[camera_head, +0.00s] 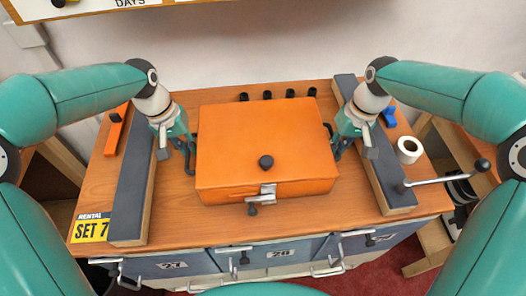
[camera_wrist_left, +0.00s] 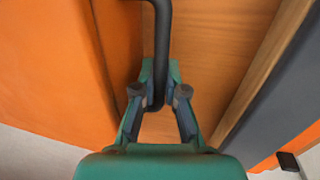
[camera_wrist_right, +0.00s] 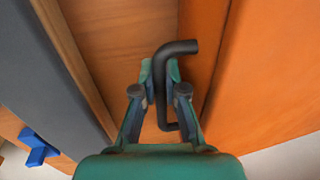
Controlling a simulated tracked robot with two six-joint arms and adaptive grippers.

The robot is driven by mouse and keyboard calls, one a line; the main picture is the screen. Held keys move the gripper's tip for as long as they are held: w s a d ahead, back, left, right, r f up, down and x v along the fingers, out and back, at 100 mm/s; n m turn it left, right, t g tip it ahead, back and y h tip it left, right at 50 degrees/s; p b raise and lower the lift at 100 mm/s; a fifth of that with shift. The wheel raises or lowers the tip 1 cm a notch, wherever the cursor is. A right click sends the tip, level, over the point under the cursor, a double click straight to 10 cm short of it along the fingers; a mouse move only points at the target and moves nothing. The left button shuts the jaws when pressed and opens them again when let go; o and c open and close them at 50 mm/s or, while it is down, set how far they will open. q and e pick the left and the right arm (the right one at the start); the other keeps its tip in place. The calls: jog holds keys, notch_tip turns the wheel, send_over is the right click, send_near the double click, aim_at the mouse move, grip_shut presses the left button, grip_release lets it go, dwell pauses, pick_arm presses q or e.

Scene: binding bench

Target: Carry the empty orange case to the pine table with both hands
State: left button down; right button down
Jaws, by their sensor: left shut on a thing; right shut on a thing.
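The orange case (camera_head: 258,140) is closed, with a black knob on its lid and a latch at its front. It is level, between two grey-topped rails on the wooden bench top (camera_head: 170,225); I cannot tell whether it rests or hangs just above. My left gripper (camera_head: 187,150) is shut on the case's left black handle, which shows in the left wrist view (camera_wrist_left: 162,50). My right gripper (camera_head: 336,147) is shut on the right black handle, which shows in the right wrist view (camera_wrist_right: 162,75). The case's inside is hidden. I cannot identify the pine table for certain.
The left rail (camera_head: 133,190) and right rail (camera_head: 375,165) flank the case. Several black pegs (camera_head: 267,95) stand behind it. A white roll (camera_head: 409,150), a lever (camera_head: 440,178) and a blue piece (camera_head: 389,117) are at right. Pale wooden frames (camera_head: 437,240) show beside the bench.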

pick_arm(q)
jog(key=shift+w+r, duration=0.1)
jog(key=shift+r, duration=0.05)
pick_arm(e)
jog(key=shift+w+r, duration=0.1)
jog(key=shift+r, duration=0.05)
